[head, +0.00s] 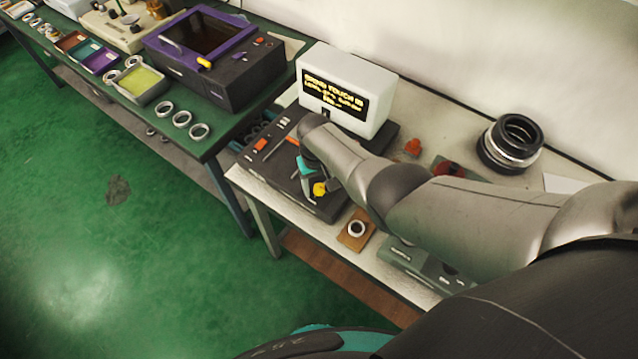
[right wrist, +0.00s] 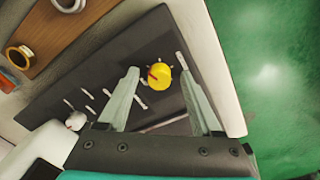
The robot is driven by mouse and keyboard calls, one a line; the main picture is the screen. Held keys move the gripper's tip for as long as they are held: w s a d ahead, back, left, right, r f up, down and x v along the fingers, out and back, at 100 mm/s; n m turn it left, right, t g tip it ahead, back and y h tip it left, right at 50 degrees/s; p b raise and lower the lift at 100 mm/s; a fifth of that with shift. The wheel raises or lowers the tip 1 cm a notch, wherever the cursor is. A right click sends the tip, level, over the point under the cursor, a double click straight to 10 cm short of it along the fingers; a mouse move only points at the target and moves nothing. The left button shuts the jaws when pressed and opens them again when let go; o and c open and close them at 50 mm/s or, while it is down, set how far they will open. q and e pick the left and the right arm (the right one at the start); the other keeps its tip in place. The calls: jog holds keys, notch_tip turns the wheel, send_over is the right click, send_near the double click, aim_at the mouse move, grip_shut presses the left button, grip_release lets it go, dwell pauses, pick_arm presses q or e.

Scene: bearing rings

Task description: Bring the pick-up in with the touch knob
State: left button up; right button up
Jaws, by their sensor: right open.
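The yellow touch knob (head: 320,188) sits on the dark control panel (head: 322,205) of a bench instrument. In the right wrist view the knob (right wrist: 161,79) shows a red pointer line and white tick marks around it. My right gripper (head: 308,187) is open over the panel. In the right wrist view its fingers (right wrist: 158,68) stand on either side of the knob, with visible gaps; whether they are down at its height I cannot tell. The instrument's white display unit (head: 380,90) shows yellow text that begins like "GRIND TOUCH IN". I cannot make out the pick-up. My left gripper is out of view.
A ring on a wooden block (head: 344,240) and a grey-green box (head: 410,262) lie near the bench's front edge. A large dark ring stack (head: 510,146) stands at the back. A purple-framed machine (head: 240,75) and several loose rings are on the green bench at left.

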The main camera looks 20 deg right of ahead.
aim_at(317, 189)
jog(key=shift+r, duration=0.1)
jog(key=shift+r, duration=0.3)
notch_tip(317, 189, up, 14)
jog(key=p, duration=0.6)
jog(key=shift+a+r, duration=0.2)
jog(key=shift+a, duration=0.05)
